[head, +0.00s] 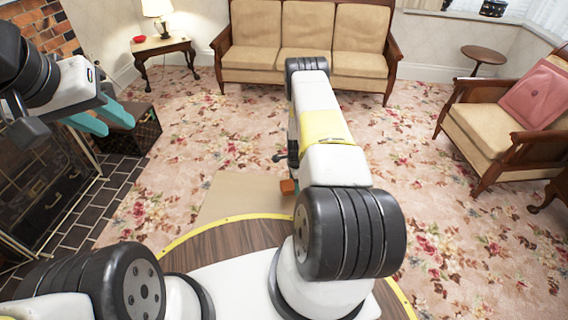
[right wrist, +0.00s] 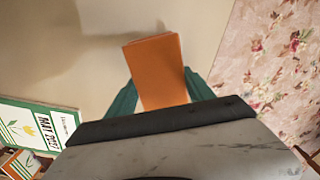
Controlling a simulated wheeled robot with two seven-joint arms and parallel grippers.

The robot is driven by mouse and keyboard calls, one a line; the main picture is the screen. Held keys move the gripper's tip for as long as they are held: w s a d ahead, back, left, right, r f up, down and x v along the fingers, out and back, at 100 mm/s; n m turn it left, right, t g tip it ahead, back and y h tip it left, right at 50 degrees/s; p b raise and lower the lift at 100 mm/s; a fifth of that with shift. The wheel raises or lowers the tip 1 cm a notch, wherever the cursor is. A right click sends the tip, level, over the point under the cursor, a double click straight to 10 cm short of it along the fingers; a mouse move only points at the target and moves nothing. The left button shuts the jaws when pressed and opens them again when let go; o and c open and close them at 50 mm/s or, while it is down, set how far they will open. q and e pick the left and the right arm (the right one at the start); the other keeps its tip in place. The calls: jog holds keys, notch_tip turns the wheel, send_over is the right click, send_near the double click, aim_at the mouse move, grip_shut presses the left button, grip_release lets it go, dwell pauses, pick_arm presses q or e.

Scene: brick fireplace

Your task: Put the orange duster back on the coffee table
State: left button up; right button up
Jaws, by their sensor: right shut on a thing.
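The orange duster (right wrist: 155,70) shows in the right wrist view as an orange block between the teal fingers of my right gripper (right wrist: 160,97). My right gripper is shut on it, above a plain beige surface. In the head view only a bit of orange (head: 288,187) shows beside my right arm, which hides the rest of that gripper. My left gripper (head: 100,118) is at the upper left, with its teal fingers apart and empty. No table is clearly recognisable as the coffee table; a low wooden table (head: 160,46) with a lamp stands at the back left.
A flat beige surface (head: 235,192) lies in front of me. A green and white printed box (right wrist: 40,122) is at left in the wrist view. A dark crate (head: 135,138) stands by the fireplace. A sofa (head: 255,58) and armchair (head: 485,125) flank open carpet.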

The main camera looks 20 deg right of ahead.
jog(key=shift+w+d, duration=0.45)
jog(key=shift+w, duration=0.1)
jog(key=shift+w+d+f, duration=0.1)
jog(key=shift+w+f, duration=0.05)
jog(key=shift+f, duration=1.65)
jog(key=shift+f, duration=0.15)
jog(key=o, duration=1.3)
